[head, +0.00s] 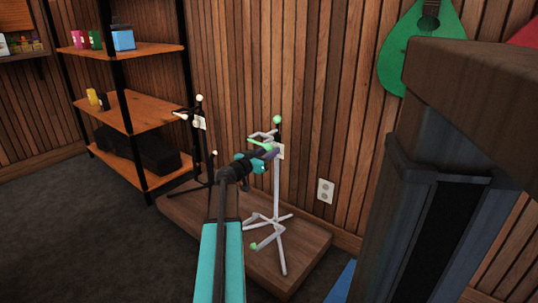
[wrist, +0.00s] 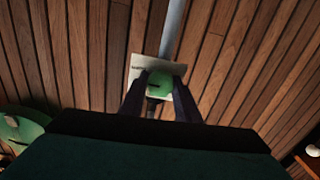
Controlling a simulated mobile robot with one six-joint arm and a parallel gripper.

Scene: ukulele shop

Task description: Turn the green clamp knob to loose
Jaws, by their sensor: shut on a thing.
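The green clamp knob (wrist: 157,83) shows in the wrist view between the two dark fingers of my gripper (wrist: 161,92). A dark mark lies on its face. My gripper is shut on it. A white label card (wrist: 138,70) sits behind the knob; its lettering is too small to read. In the head view my gripper (head: 270,156) is at the upper part of a pale grey stand (head: 277,200) with green tips. The knob is hidden there by my gripper and arm.
The stand is on a low wooden platform (head: 300,240) beside a second, dark stand (head: 200,150) with white tips. A wooden shelf unit (head: 140,112) is at the left. A large dark cabinet (head: 425,200) stands close at the right. A green instrument (head: 395,55) hangs on the slatted wall.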

